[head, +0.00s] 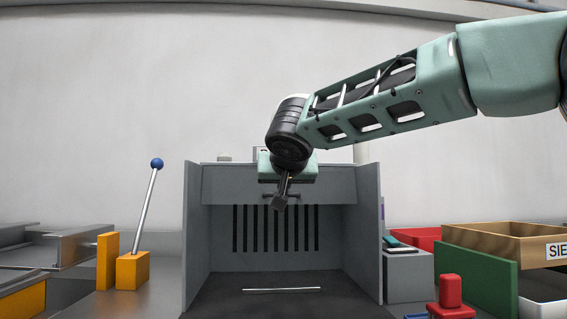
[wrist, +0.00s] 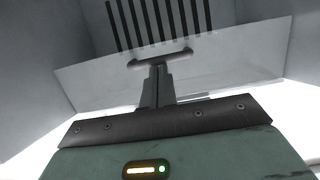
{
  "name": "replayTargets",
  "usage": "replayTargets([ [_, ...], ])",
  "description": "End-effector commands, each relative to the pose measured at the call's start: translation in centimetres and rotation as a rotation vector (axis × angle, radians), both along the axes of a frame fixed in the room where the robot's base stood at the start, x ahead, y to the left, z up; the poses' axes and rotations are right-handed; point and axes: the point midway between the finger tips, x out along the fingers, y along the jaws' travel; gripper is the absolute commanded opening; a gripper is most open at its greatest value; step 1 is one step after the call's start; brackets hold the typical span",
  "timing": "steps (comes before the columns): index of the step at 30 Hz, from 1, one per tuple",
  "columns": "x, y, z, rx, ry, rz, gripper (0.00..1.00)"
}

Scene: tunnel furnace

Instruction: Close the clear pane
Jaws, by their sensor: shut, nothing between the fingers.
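The clear pane (head: 232,186) is a thin greyish see-through sheet across the upper part of the furnace opening; below it the opening is uncovered. In the wrist view the pane (wrist: 235,52) lies slanted, with dark slots showing beyond it. A short dark bar handle (head: 297,195) is on the pane, and it also shows in the wrist view (wrist: 183,54). My gripper (head: 279,205) is shut and empty, pointing down at the handle in front of the pane. In the wrist view its fingertips (wrist: 157,70) overlap the handle's middle; I cannot tell whether they touch it.
The grey furnace (head: 196,240) has a dark floor with a silver rod (head: 282,290) near its front. A blue-knobbed lever (head: 145,208) stands at left. At right are a red button (head: 450,293), a green board (head: 475,280) and a wooden crate (head: 490,243).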

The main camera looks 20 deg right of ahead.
Motion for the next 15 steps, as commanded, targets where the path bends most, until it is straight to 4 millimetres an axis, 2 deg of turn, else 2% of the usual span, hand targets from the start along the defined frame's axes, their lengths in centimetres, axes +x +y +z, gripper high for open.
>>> replayTargets([
  [1, 0.1, -0.07, -0.8, -0.003, -0.012, -0.001, 0.0],
  [15, 0.69, -0.17, -1.09, 0.0, -0.006, 0.001, 0.0],
])
